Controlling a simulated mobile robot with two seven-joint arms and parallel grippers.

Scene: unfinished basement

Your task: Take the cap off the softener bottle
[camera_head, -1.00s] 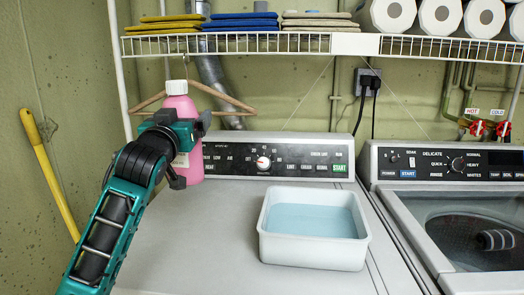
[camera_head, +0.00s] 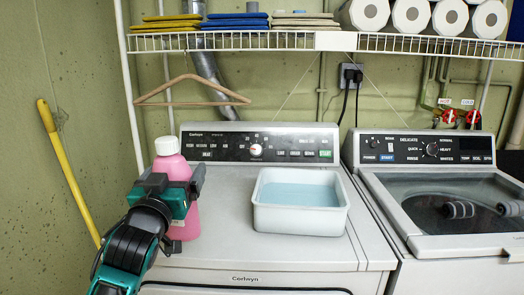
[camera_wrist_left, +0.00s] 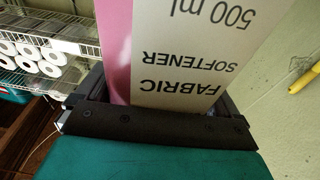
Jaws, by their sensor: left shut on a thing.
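The softener bottle (camera_head: 176,169) is pink and stands upright with its white cap (camera_head: 166,146) on top. It is over the left part of the dryer top in the head view. My left gripper (camera_head: 184,211) is shut around the bottle's body, below the cap. In the left wrist view the bottle's label (camera_wrist_left: 190,50) reads fabric softener, 500 ml, upside down, between the fingers. The cap is outside that view. I cannot tell whether the bottle's base touches the dryer. My right gripper is not in view.
A white tub (camera_head: 260,219) of bluish liquid sits on the dryer (camera_head: 300,250), right of the bottle. A washer (camera_head: 450,240) stands at the right. A wire shelf (camera_head: 230,40) and wooden hanger (camera_head: 190,103) are above. A yellow pole (camera_head: 68,172) leans on the left wall.

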